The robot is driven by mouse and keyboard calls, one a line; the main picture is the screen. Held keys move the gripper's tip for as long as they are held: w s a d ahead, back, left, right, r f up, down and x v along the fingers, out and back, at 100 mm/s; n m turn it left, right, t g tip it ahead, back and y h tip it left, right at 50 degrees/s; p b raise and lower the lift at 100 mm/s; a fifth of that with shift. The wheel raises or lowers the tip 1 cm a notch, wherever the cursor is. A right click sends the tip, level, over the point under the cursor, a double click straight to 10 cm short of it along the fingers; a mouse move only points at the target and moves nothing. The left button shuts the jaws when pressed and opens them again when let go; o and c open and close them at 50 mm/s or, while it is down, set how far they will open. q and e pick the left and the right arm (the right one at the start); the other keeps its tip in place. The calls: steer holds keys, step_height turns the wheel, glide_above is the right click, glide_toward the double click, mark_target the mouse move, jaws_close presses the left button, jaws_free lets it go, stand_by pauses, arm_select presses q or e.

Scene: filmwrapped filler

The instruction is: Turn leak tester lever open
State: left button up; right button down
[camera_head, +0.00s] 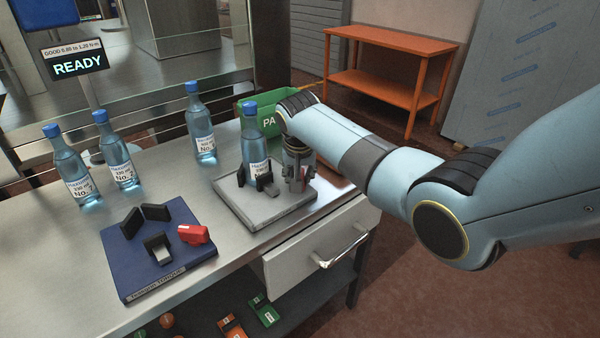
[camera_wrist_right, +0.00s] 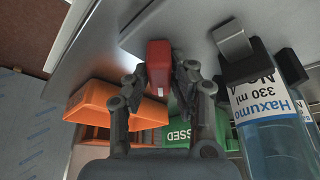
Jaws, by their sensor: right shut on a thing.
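The leak tester is a light grey plate (camera_head: 250,214) on the bench, with black clamp blocks (camera_head: 265,178) and a bottle (camera_head: 253,140) standing upright among them. My right gripper (camera_head: 298,180) reaches down over the plate's right side and hides most of the lever in the head view. In the right wrist view the red lever (camera_wrist_right: 158,56) sits between the fingers of my right gripper (camera_wrist_right: 160,82), which are shut on it. The bottle (camera_wrist_right: 275,125) stands beside it at the right, next to a grey clamp block (camera_wrist_right: 232,42). My left gripper is out of view.
A blue torque tester (camera_head: 150,278) with black blocks and its own red lever (camera_head: 193,234) is at the front left. Three bottles (camera_head: 118,165) stand behind it. A green bin (camera_head: 238,106) is behind the leak tester; an orange bin (camera_wrist_right: 112,104) shows in the wrist view.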

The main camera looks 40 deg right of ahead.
steer(key=shift+r+n+y+p, duration=0.15)
steer(key=shift+n+y+p, duration=0.25)
steer(key=shift+n+p, duration=0.65)
steer(key=shift+n+t+y+p, duration=0.3)
steer(key=shift+n+p, duration=0.1)
steer(key=shift+n, duration=0.55)
steer(key=shift+n+y, duration=0.3)
steer(key=shift+n, duration=0.6)
steer(key=shift+d+n+y+p, duration=0.1)
steer(key=shift+n+y+p, duration=0.25)
steer(key=shift+n, duration=0.55)
steer(key=shift+n+y, duration=0.35)
steer(key=shift+n, duration=0.55)
steer(key=n+b, duration=0.1)
steer(key=n+y+b, duration=0.1)
steer(key=shift+f+n, duration=0.25)
steer(key=shift+n, duration=0.05)
steer(key=shift+n+g+y+b, duration=0.35)
steer(key=shift+n+b, duration=0.55)
steer(key=shift+n, duration=0.35)
steer(key=shift+n+g+y+b, duration=0.25)
steer(key=shift+n+y+b, duration=0.2)
steer(key=shift+n+b, duration=0.6)
steer(key=shift+r+n, duration=0.1)
steer(key=shift+n, duration=0.2)
